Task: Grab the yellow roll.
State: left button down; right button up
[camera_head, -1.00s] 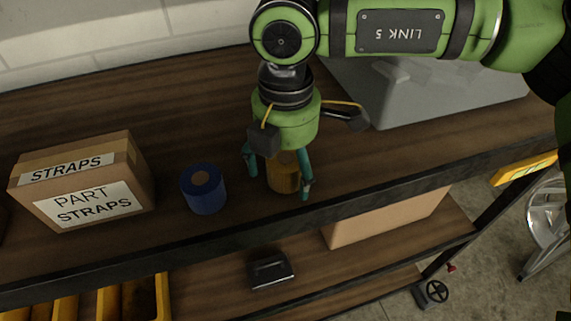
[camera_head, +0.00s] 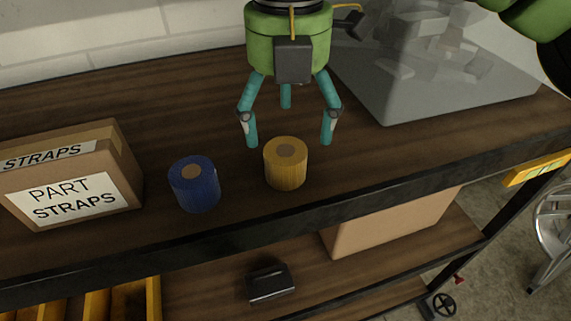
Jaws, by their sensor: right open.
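The yellow roll (camera_head: 285,168) stands upright on the dark wooden shelf top (camera_head: 370,160), near its front edge. My right gripper (camera_head: 288,138) hangs above and behind the roll, pointing down. Its teal fingers are spread open and empty, with a finger to each side of the roll's top in the picture and one farther back. The fingers look apart from the roll, though the exact gap is hard to judge. My left gripper is not in view.
A blue roll (camera_head: 194,188) stands left of the yellow one. A cardboard box labelled PART STRAPS (camera_head: 75,178) is farther left. A grey translucent bin (camera_head: 440,85) stands at the back right. A lower shelf (camera_head: 215,285) holds a black object (camera_head: 271,283) and another carton (camera_head: 390,225).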

aim_at(288, 151)
jog(key=n, duration=0.6)
jog(key=shift+f+b, duration=0.1)
jog(key=shift+b, duration=0.25)
jog(key=n, duration=0.5)
jog(key=shift+w+n+b, duration=0.1)
jog(key=shift+n+b, duration=0.2)
jog(key=shift+b, duration=0.1)
jog(key=n, duration=0.5)
jog(key=shift+d+b, duration=0.1)
jog(key=shift+b, duration=0.25)
jog(key=n, duration=0.5)
jog(key=shift+w+d+n, duration=0.15)
jog(key=shift+n, duration=0.15)
jog(key=f, duration=0.1)
jog(key=f+p, duration=0.1)
jog(key=f, duration=0.1)
jog(key=f+p, duration=0.1)
jog(key=f, duration=0.1)
jog(key=shift+s+a+f, duration=0.25)
jog(key=shift+s, duration=0.15)
jog(key=shift+f, duration=0.65)
jog(key=c, duration=1.3)
